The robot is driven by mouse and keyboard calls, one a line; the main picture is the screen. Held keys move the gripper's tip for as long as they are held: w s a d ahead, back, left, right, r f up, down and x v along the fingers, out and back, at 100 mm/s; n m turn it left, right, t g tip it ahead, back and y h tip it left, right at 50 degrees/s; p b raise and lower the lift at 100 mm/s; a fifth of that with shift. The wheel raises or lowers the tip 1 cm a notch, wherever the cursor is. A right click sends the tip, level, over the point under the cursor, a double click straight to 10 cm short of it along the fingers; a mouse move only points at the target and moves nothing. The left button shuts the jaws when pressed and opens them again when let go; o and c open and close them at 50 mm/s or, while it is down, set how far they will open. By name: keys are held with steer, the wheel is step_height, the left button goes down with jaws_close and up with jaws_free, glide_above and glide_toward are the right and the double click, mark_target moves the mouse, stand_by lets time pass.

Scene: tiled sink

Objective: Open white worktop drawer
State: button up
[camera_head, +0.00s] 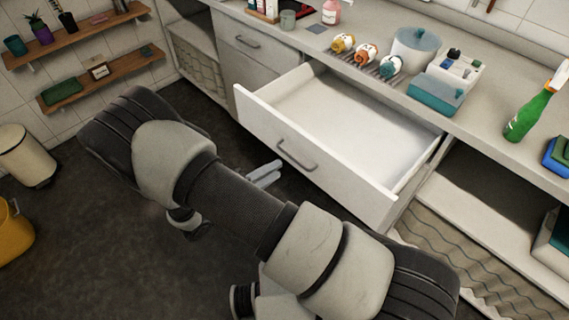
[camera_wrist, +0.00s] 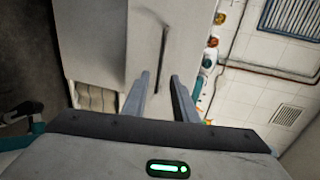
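The white worktop drawer (camera_head: 262,118) is pulled far out from under the counter in the head view, and its inside is empty. Its grey bar handle (camera_head: 297,155) is on the front panel. My gripper (camera_head: 266,174) is in front of the panel, a little left of and below the handle, apart from it. In the wrist view my gripper (camera_wrist: 160,84) has its two fingers spread with nothing held between them. The handle (camera_wrist: 162,55) shows there as a dark bar beyond the gap between the fingertips, against the pale drawer front.
The worktop (camera_head: 465,108) holds several bottles, a round pot (camera_head: 416,48) and a green spray bottle (camera_head: 533,107). A closed cabinet drawer (camera_head: 237,38) is left of the open one. My arm crosses the foreground. Dark floor (camera_head: 110,240) is clear at left, beside a bin (camera_head: 25,157).

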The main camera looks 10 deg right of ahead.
steer(key=v, duration=1)
steer(key=shift+s+a, duration=0.15)
